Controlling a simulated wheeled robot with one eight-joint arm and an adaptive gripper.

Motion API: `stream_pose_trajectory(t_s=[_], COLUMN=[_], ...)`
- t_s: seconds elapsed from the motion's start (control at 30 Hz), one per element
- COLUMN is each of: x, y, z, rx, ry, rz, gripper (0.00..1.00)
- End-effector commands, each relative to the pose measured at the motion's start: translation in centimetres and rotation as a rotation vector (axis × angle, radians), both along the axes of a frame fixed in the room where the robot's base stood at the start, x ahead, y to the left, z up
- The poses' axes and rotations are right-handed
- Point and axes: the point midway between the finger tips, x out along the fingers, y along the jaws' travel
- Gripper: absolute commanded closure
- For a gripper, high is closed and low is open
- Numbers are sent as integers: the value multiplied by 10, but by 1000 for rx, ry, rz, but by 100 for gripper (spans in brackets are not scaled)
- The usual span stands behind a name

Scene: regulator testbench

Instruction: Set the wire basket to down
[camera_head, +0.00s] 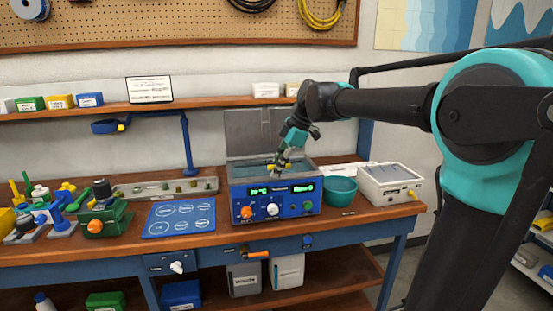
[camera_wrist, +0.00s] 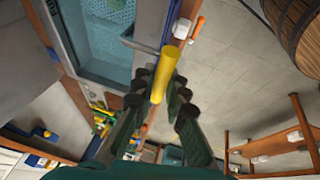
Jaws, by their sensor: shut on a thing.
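The blue water bath (camera_head: 275,203) stands on the bench with its grey lid (camera_head: 250,130) open. Its tank, in the wrist view (camera_wrist: 68,62), holds the teal-looking mesh of the wire basket (camera_wrist: 108,30) inside. The basket's yellow handle (camera_wrist: 165,72) sticks out past the tank rim, next to a grey metal bar. My gripper (camera_wrist: 165,88) is shut on this yellow handle. In the head view my gripper (camera_head: 279,165) is over the bath's opening and hides part of it. How deep the basket sits is hard to tell.
A teal bowl (camera_head: 340,190) and a white box (camera_head: 390,183) stand right of the bath. A blue mat (camera_head: 178,219) lies to its left, with a green device (camera_head: 104,218) beyond. A shelf (camera_head: 200,105) runs behind. The bench's front edge is close to the bath.

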Motion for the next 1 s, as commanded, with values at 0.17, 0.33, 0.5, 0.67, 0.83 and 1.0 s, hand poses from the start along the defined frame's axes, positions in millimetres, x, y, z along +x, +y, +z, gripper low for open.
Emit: stream_pose_trajectory(t_s=[0.17, 0.33, 0.5, 0.67, 0.83, 1.0], x=[-1, -1, -1, -1, -1, -3], y=[-1, -1, -1, -1, -3, -13], z=[-3, -3, -3, -3, 2, 23], rx=[-4, -5, -4, -3, -3, -2], ry=[2, 2, 2, 2, 1, 2], rz=[1, 1, 1, 1, 0, -1], gripper=[100, 81, 66, 66, 66, 66])
